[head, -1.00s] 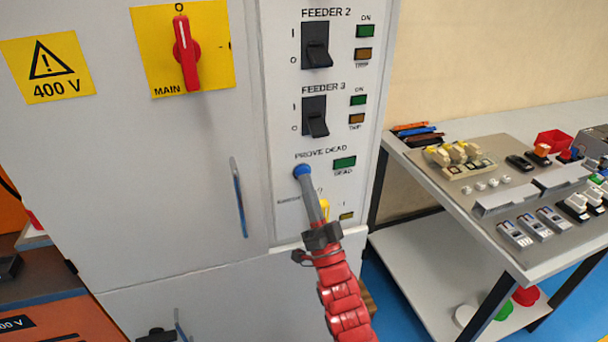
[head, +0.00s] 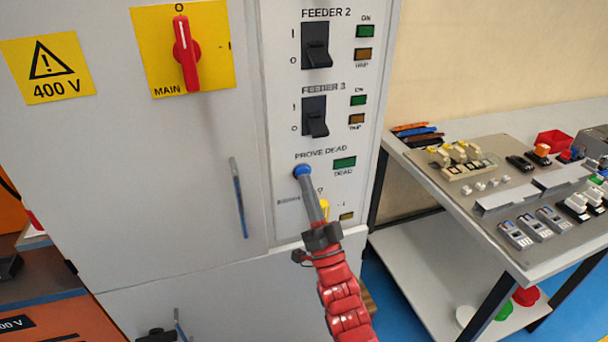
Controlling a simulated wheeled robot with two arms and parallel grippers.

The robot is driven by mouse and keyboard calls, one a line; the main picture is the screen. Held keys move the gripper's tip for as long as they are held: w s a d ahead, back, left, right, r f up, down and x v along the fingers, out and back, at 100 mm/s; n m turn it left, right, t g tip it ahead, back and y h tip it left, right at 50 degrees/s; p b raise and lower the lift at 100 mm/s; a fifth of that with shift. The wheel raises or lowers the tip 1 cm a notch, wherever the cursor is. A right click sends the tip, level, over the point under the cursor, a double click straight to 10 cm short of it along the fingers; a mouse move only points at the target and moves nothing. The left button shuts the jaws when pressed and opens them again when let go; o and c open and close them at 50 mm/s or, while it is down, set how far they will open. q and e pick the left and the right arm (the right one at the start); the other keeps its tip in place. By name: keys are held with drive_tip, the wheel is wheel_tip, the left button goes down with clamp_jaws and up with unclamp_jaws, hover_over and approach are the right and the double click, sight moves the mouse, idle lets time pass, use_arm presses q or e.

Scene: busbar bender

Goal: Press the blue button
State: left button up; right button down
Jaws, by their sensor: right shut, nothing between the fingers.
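The blue button (head: 301,170) sits on the grey cabinet panel under the label PROVE DEAD. My right gripper (head: 308,184) is shut and empty, its fingertips at the lower edge of the button. They look to be touching it or very close; I cannot tell which. The fingers cover part of the button's lower side and part of the panel below it. A green DEAD lamp (head: 344,163) is to the right of the button. My left gripper is not in view.
Above are the FEEDER 3 switch (head: 314,117), the FEEDER 2 switch (head: 316,45) and the red main switch (head: 186,54). A yellow part (head: 324,208) is just behind my fingers. A table (head: 471,238) with several parts stands at the right.

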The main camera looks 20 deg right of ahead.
drive_tip(key=shift+w, duration=0.1)
idle(0.6)
drive_tip(key=shift+w, duration=0.3)
drive_tip(key=shift+s, duration=0.35)
idle(0.3)
drive_tip(key=s, duration=0.6)
drive_tip(key=shift+d, duration=0.1)
idle(0.6)
